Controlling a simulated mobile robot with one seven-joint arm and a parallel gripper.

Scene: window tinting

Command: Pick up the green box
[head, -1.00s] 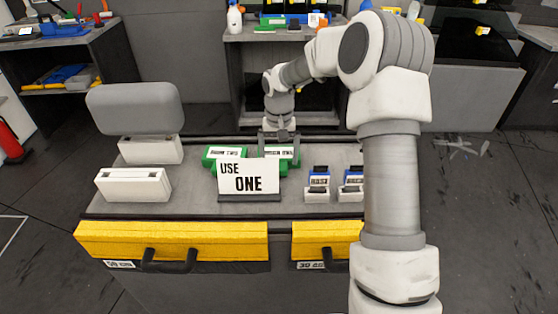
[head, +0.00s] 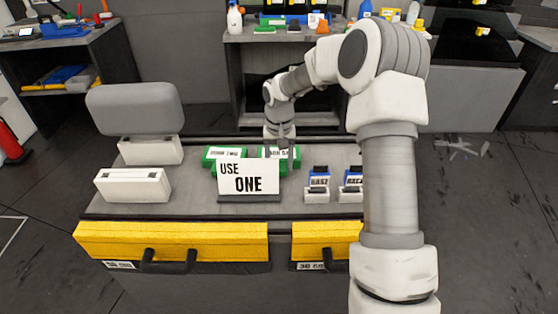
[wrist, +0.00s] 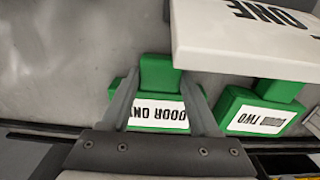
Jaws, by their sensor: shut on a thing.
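A green box with a white "DOOR ONE" label (wrist: 160,112) is between the fingers of my gripper (wrist: 161,84) in the wrist view. My gripper is shut on it, one finger on each side. In the head view this box (head: 278,153) is behind the "USE ONE" sign, at its right, with my gripper (head: 280,150) over it. I cannot tell whether it is clear of the tabletop. A second green box, labelled "DOOR TWO" (wrist: 262,120), lies apart at the right in the wrist view. In the head view it (head: 222,153) is at the left.
The white "USE ONE" sign (head: 248,176) stands close in front of the green boxes and partly hides them. Two blue-and-white items (head: 318,180) stand to the right. White blocks (head: 133,186) are at the left of the grey tabletop (head: 215,200).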

